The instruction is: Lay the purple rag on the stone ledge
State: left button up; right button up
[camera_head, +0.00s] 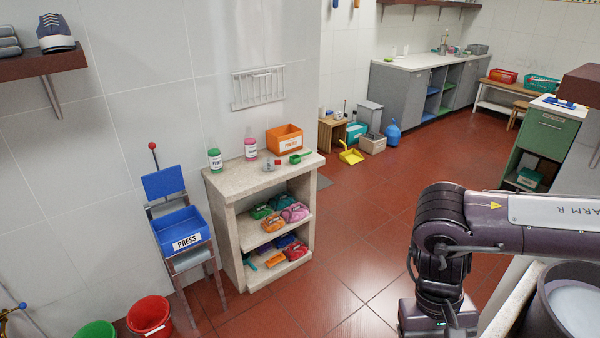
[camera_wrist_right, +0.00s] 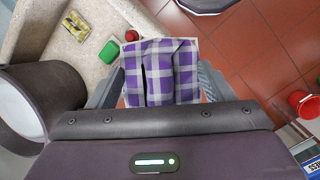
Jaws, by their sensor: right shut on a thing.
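The purple rag (camera_wrist_right: 158,72), with white and grey checks, is folded and held between the fingers of my right gripper (camera_wrist_right: 161,78) in the right wrist view. My right gripper is shut on it. The pale speckled stone ledge (camera_wrist_right: 95,72) lies to the left of the rag in that view. The rag hides part of what is below, so I cannot tell whether it touches the stone. In the head view my right arm reaches in from the right, and a strip of pale stone (camera_head: 512,298) shows beside it. My left gripper is not in view.
On the stone are a green block-like item (camera_wrist_right: 109,52) and a yellow item (camera_wrist_right: 76,26). A dark round tub (camera_wrist_right: 62,84) stands beside the stone. Red tiled floor (camera_wrist_right: 258,62) lies right of the rag. A shelf unit (camera_head: 228,190) stands by the wall.

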aim_at(238, 180)
jog(key=i+j+u, duration=0.3)
jog(key=i, duration=0.25)
jog(key=i+j+u, duration=0.2)
jog(key=i+u, duration=0.15)
jog(key=i, duration=0.2)
jog(key=i+u, duration=0.3)
jog(key=i, duration=0.25)
jog(key=i+l+u, duration=0.45)
jog(key=l, duration=0.2)
jog(key=i+l+u, duration=0.25)
jog(key=l, duration=0.15)
jog(key=i+l+u, duration=0.2)
jog(key=l, duration=0.25)
